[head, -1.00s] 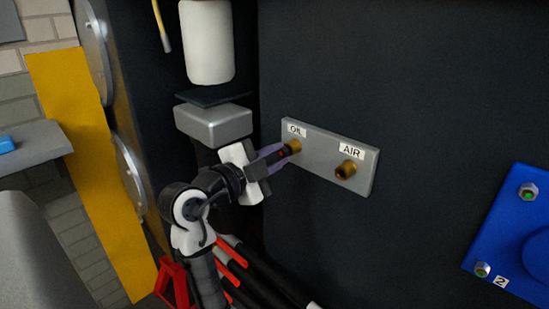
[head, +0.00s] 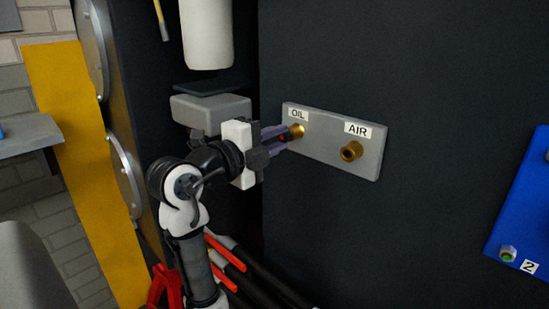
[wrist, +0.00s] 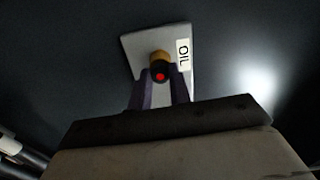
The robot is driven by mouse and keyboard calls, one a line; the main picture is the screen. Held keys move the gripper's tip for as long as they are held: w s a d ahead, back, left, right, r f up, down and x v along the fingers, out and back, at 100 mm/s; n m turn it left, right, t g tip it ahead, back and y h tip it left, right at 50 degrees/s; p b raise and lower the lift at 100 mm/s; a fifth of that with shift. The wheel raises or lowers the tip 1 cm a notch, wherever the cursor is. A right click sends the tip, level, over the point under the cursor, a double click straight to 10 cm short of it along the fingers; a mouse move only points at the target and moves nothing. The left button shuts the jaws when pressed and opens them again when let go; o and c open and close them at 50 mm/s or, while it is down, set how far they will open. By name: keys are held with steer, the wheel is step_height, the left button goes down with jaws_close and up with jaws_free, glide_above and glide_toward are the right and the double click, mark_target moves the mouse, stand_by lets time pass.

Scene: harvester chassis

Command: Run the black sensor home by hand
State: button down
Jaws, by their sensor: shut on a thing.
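The black sensor (wrist: 160,75), with a red dot on its back end, sits between the fingers of my gripper (wrist: 160,88). In the head view, my gripper (head: 284,138) is shut on the sensor (head: 294,134) at the brass port under the OIL label (head: 299,115). The sensor's front end is in line with the brass OIL port (head: 300,130) and meets it. How far it is seated cannot be told. The brass AIR port (head: 351,151) to the right is empty. Both ports are on a grey plate (head: 325,150) on the dark chassis wall.
A white cylinder (head: 207,35) and a grey block (head: 211,108) stand just left of the plate, close to my arm. Black hoses with red bands (head: 228,258) run below. A blue cover (head: 525,210) is at the far right. The wall right of the plate is clear.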

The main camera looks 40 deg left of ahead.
steer(key=c, duration=1.2)
jaws_free()
steer(key=shift+w, duration=0.1)
steer(key=shift+c, duration=1.3)
steer(key=shift+s+a, duration=0.1)
steer(key=shift+s, duration=1.05)
